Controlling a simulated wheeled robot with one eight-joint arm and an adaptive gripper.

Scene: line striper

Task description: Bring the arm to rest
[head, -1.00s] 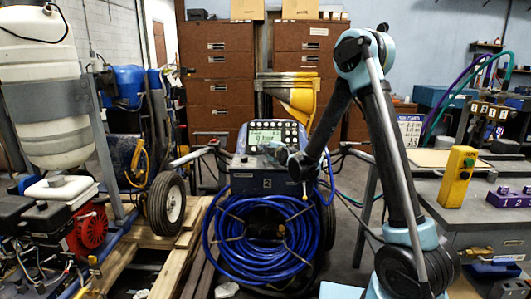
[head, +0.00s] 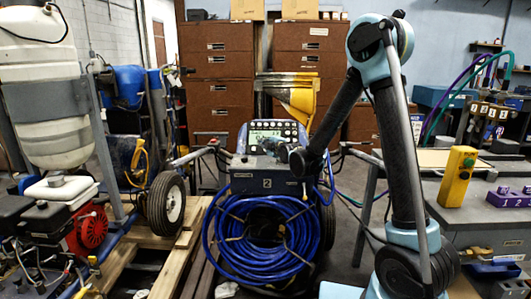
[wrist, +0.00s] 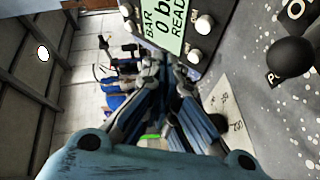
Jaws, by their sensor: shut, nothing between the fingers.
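My arm rises from its base at the right of the head view to a bent elbow, then slopes down left to the line striper's control panel (head: 283,130). My gripper (head: 268,147) is small there, in front of the panel's lower edge and partly over the green display (head: 262,136). In the wrist view my gripper (wrist: 150,75) is shut and empty, its fingers together. The display (wrist: 164,22) and the panel's knobs (wrist: 202,24) lie close to its right. I cannot tell whether the fingers touch the panel.
A coiled blue hose (head: 262,238) hangs on the striper's front below my gripper. A grey bench (head: 470,215) at the right carries a yellow control box (head: 457,176) and a purple block (head: 508,197). A wheeled machine with a white tank (head: 42,90) stands at the left.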

